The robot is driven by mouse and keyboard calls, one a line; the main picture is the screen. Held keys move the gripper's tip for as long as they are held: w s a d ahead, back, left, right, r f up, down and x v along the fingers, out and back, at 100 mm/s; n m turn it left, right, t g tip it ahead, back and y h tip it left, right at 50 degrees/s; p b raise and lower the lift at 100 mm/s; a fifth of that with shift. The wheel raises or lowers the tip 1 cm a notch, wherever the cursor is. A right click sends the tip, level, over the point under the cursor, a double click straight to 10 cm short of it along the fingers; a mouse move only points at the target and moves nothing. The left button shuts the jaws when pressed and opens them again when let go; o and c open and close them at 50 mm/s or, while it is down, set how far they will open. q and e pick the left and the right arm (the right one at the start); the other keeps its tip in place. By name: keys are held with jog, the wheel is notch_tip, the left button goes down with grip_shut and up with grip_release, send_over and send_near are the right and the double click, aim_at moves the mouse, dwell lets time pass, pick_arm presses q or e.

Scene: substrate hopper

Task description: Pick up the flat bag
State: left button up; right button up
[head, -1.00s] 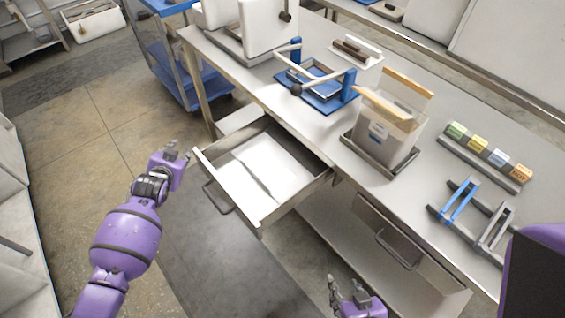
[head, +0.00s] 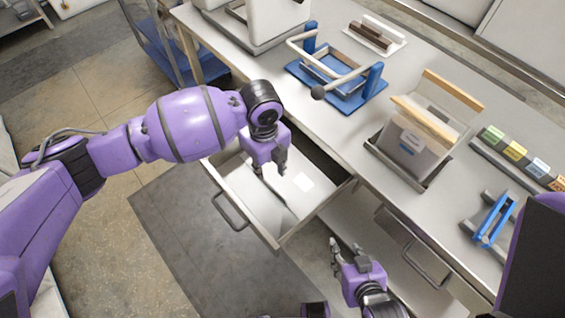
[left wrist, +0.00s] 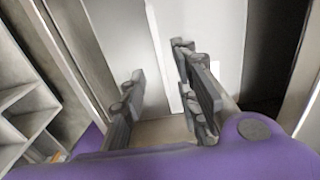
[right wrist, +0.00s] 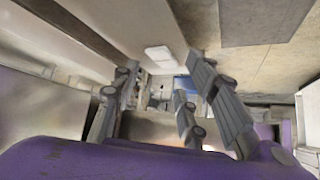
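Flat white bags lie in the open drawer (head: 318,213), in a left part (head: 243,188) and a right part (head: 312,195) with a dark line between them. A small brighter patch shows on the right part. They also show as pale flat surfaces (left wrist: 205,40) in the left wrist view. My left gripper (head: 272,173) is open and points down over the drawer, above the bags. Its fingers stand apart with nothing between them, and it hides part of the bags. Whether it touches them I cannot tell. My right gripper (head: 352,252) is open and empty, in front of the bench, right of the drawer.
On the bench stand a blue press frame (head: 335,85), a grey hopper box (head: 425,135) with wooden edges in a tray, coloured blocks (head: 515,150) and a blue-handled tool (head: 493,220). A closed drawer (head: 405,235) is to the right. The floor in front is clear.

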aim_at(269, 181)
pick_arm(q)
jog(key=f, duration=0.3)
jog(key=shift+s, duration=0.4)
jog(key=f, duration=0.3)
jog(key=shift+w+f, duration=0.25)
jog(key=shift+f, duration=0.45)
jog(key=c, duration=0.6)
grip_shut()
pick_arm(e)
jog(key=shift+s+d+f, duration=0.15)
jog(key=shift+s+f, duration=0.05)
jog(key=shift+s, duration=0.3)
jog(key=shift+s+d+f, duration=0.15)
jog(key=shift+s+f, duration=0.05)
jog(key=shift+s, duration=0.25)
